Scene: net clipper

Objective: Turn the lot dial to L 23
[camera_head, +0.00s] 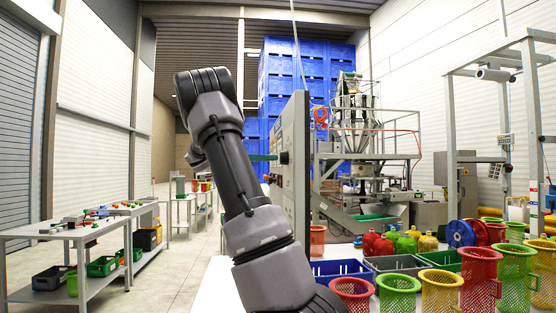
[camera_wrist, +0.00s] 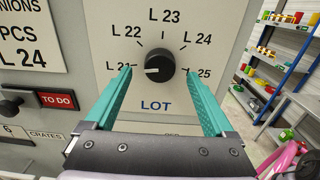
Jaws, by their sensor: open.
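The lot dial (camera_wrist: 160,64) is a round black knob on a pale panel (camera_wrist: 100,60), with "LOT" printed below it. Its white pointer mark lies to the left, towards L 21. L 23 is printed straight above the knob, with L 22 to its left and L 24 to its right. My gripper (camera_wrist: 159,73) is open. Its two teal fingers stand either side of the knob, apart from it in the picture; I cannot tell their depth to the panel. In the head view my gripper (camera_head: 262,157) reaches the panel (camera_head: 299,160), seen nearly edge-on.
Left of the dial are a card (camera_wrist: 30,38) reading PCS L 24, a red TO DO sign (camera_wrist: 57,99) and another black knob (camera_wrist: 11,106). Shelves (camera_wrist: 290,40) stand at the right. Colored baskets (camera_head: 480,280) and crates (camera_head: 340,268) are right of the panel.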

